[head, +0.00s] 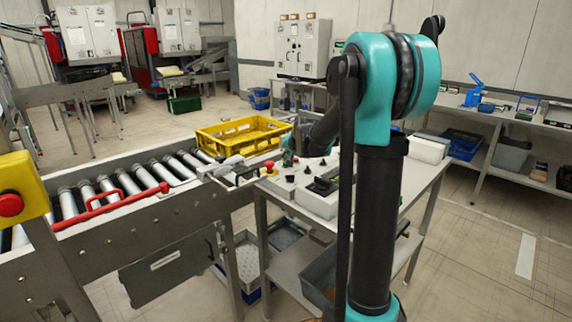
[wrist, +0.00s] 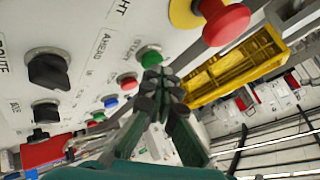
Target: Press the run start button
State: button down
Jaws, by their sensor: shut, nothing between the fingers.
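In the wrist view, a pale control panel (wrist: 85,60) fills the left side, tilted in the picture.
Red (wrist: 127,82) and blue (wrist: 111,102) buttons and black knobs (wrist: 48,70) sit near the green one. A red mushroom button (wrist: 225,20) on yellow stands close by.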

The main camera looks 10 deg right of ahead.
jog(key=shift+r, duration=0.65)
jog(key=shift+r, duration=2.5)
